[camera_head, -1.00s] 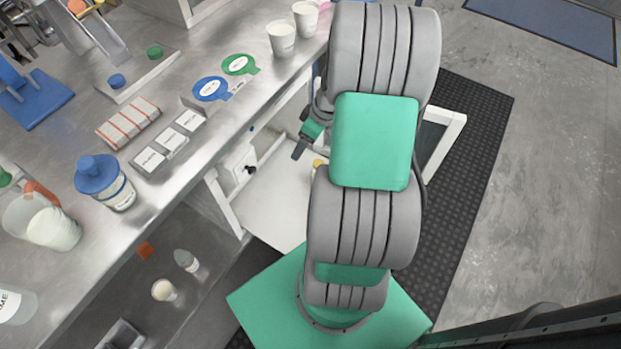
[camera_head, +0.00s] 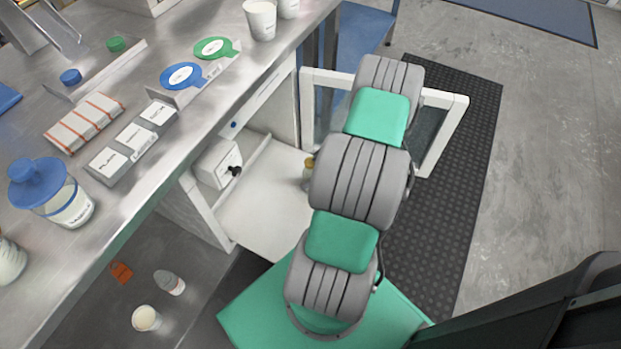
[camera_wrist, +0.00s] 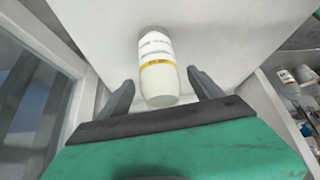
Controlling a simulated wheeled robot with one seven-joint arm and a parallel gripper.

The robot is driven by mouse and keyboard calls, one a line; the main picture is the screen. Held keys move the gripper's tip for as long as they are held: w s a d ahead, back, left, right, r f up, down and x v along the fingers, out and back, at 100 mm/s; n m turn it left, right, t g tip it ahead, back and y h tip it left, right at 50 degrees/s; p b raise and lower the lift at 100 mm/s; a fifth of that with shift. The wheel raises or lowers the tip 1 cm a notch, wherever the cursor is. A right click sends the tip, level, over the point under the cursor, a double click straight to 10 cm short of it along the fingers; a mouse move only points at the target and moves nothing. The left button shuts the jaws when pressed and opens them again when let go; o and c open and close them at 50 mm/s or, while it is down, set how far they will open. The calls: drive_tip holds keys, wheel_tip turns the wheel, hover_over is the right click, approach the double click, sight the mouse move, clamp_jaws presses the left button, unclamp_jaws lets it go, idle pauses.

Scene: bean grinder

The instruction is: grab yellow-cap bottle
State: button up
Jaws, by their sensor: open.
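A white bottle (camera_wrist: 156,62) with a printed label and a yellow band shows in the wrist view, in the middle between my fingers. Its cap cannot be made out there. My gripper (camera_wrist: 161,80) is open, with one finger on each side of the bottle and a visible gap on both sides. In the head view a small bottle with a yellowish top (camera_head: 308,170) stands on the white cabinet floor (camera_head: 262,205), partly hidden by my arm. My gripper is hidden behind my arm in the head view.
The white cabinet door (camera_head: 455,130) stands open to the right of my arm. A white box with a black knob (camera_head: 218,165) is inside the cabinet at left. The metal counter (camera_head: 150,195) above holds a blue-lidded jar (camera_head: 65,200), label blocks and cups.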

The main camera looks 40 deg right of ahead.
drive_tip(key=shift+c, duration=0.3)
drive_tip(key=shift+r, duration=0.1)
clamp_jaws()
